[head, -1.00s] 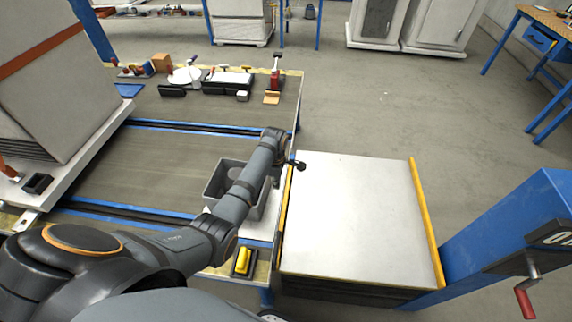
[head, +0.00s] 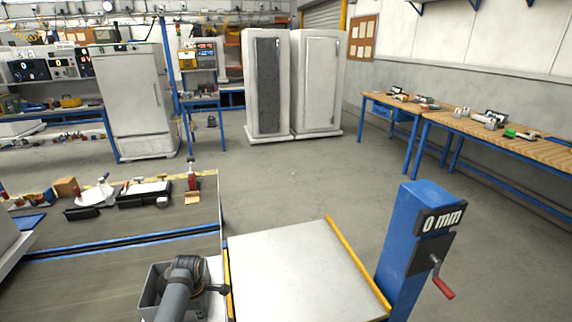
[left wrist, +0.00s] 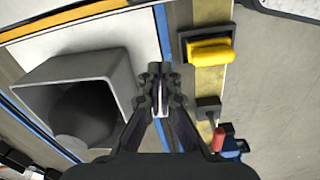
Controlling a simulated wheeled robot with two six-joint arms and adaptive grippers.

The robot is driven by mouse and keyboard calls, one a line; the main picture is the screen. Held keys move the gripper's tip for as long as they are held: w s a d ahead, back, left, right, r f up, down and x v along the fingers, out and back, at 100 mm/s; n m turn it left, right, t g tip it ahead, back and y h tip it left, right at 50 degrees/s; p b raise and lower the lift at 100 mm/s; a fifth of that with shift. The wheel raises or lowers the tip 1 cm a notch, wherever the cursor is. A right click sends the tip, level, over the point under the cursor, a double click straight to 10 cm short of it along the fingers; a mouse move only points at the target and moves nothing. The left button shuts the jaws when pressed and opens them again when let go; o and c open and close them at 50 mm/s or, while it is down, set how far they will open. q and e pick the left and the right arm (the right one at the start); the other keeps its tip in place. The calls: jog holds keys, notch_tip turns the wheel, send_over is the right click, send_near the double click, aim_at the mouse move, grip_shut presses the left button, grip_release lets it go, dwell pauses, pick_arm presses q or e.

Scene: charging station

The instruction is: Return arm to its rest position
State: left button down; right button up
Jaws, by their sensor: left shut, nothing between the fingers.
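My left arm (head: 180,290) comes in at the bottom of the head view, its end over the right part of a grey open bin (head: 152,284). The bin also shows in the left wrist view (left wrist: 72,72), at the left of my left gripper (left wrist: 160,88). The gripper's two dark fingers are together with nothing between them. It points down, above the blue-edged strip between the bin and a yellow block in a black holder (left wrist: 210,50). In the head view the fingers cannot be made out. My right gripper is in neither view.
A white-topped platform (head: 290,275) with yellow edges lies right of the arm. Tools and small parts lie on the bench at left. Open floor (head: 290,185) lies behind.

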pick_arm(q)
jog(key=s+d+r+m+t, duration=0.15)
jog(key=s+r+m, duration=0.25)
jog(key=s+m, duration=0.65)
jog(key=s+r+m+t, duration=0.2)
jog(key=s+r+m, duration=0.3)
jog(key=s+m, duration=0.55)
jog(key=s+a+f+n+g+y+p, duration=0.1)
jog(key=s+f, duration=0.1)
jog(key=f, duration=1.2)
jog(key=s+a+f+g+p, duration=0.1)
jog(key=s+a+f, duration=0.1)
jog(key=f, duration=1.1)
jog(key=s+f+p, duration=0.1)
jog(key=s+f, duration=1.1)
jog(key=s, duration=0.5)
jog(key=shift+s+a+f, duration=0.25)
jog(key=shift+a+f, duration=0.05)
jog(key=shift+f, duration=0.1)
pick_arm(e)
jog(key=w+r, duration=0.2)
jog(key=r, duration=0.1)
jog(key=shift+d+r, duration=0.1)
pick_arm(q)
jog(key=shift+g, duration=0.25)
